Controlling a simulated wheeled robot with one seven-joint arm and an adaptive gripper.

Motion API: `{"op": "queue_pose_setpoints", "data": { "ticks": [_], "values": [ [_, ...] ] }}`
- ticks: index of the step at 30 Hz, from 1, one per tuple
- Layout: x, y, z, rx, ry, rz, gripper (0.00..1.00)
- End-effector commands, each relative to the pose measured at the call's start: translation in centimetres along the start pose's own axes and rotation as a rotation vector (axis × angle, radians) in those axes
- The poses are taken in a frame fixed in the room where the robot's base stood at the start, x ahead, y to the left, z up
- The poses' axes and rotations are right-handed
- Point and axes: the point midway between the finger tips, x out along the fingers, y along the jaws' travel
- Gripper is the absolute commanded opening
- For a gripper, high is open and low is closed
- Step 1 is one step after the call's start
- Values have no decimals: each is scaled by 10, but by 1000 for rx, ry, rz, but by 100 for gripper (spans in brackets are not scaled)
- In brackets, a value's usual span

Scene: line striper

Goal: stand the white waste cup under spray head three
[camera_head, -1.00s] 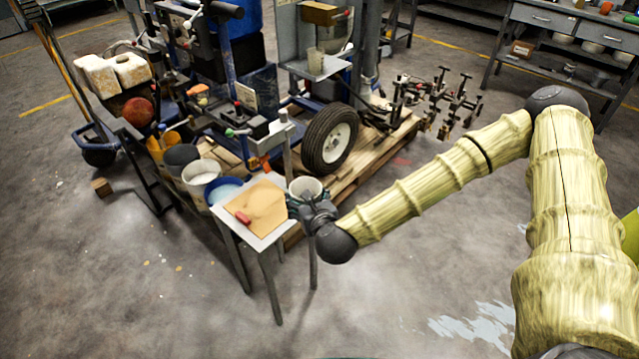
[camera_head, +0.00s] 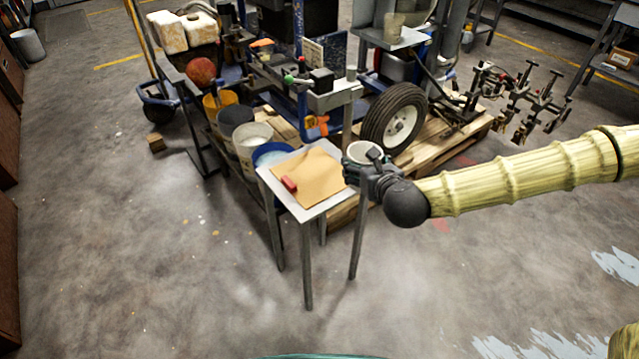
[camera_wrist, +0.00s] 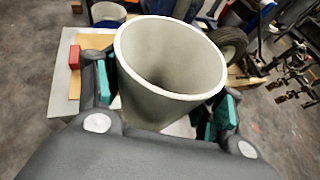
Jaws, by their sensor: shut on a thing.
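The white waste cup (camera_head: 365,153) is held in my gripper (camera_head: 367,176) at the right edge of a small metal table. In the wrist view the cup (camera_wrist: 170,70) fills the middle, tilted in the picture, its open mouth toward the camera and its inside empty. The green finger pads (camera_wrist: 222,112) sit on both sides of it. Whether its base touches the table, I cannot tell. A row of several black-and-metal heads (camera_head: 518,92), possibly the spray heads, stands at the right beyond the pallet. Which is number three, I cannot tell.
The small table (camera_head: 312,212) bears a tan board (camera_head: 312,180) and a red block (camera_head: 289,184). Buckets (camera_head: 254,143) stand behind it at left. A wheel (camera_head: 395,118) and the wooden pallet (camera_head: 455,140) lie behind the cup. The floor in front is open.

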Motion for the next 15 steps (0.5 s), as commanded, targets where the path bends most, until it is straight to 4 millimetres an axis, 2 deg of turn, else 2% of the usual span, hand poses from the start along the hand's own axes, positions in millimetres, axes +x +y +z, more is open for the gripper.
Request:
{"op": "queue_pose_setpoints", "data": {
  "ticks": [1, 15],
  "values": [
    [7, 5, -10, -8, -2, 17, 41],
    [20, 56, -22, -82, -6, 186, 41]
  ]
}}
